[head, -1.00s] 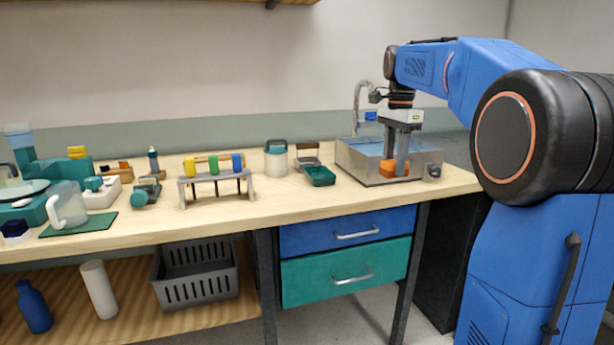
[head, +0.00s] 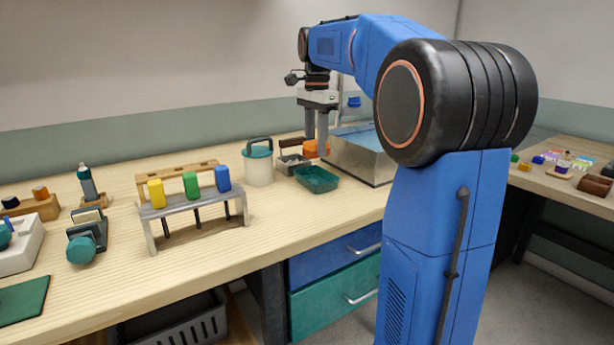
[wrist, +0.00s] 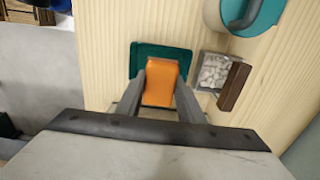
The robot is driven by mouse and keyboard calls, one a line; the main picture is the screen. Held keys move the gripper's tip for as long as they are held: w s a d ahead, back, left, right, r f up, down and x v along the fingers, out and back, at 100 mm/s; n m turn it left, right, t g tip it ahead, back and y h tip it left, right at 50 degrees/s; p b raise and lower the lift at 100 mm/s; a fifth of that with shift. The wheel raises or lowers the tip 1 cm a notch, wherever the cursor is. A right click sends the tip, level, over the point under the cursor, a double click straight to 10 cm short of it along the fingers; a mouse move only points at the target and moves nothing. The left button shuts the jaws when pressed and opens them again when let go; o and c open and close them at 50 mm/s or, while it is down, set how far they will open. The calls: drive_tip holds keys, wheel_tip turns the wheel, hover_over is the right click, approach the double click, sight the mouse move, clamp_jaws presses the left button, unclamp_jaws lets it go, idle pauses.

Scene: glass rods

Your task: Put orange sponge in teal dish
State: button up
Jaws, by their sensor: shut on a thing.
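My gripper (head: 317,147) is shut on the orange sponge (head: 310,149) and holds it above the worktop in the head view. The teal dish (head: 317,180) sits on the wooden worktop just below. In the wrist view the sponge (wrist: 160,82) is between my fingertips (wrist: 161,85). The teal dish (wrist: 142,50) shows behind and below it, partly hidden by the sponge and fingers. In that view the sponge overlaps the dish. The sponge looks raised above the dish, though the exact height is hard to tell.
A metal sink box (head: 355,158) stands right of the dish. A brush-like block with a brown handle (head: 292,160) and a teal-lidded jar (head: 258,165) stand close behind and left. A rack with coloured handles (head: 195,205) is farther left. Bare worktop lies in front of the dish.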

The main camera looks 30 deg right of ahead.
sight(316, 183)
drive_tip(key=shift+f, duration=4.25)
drive_tip(key=shift+f, duration=0.1)
drive_tip(key=o, duration=1)
wheel_tip(316, 183, up, 12)
drive_tip(key=shift+r, duration=0.15)
drive_tip(key=shift+s, duration=0.1)
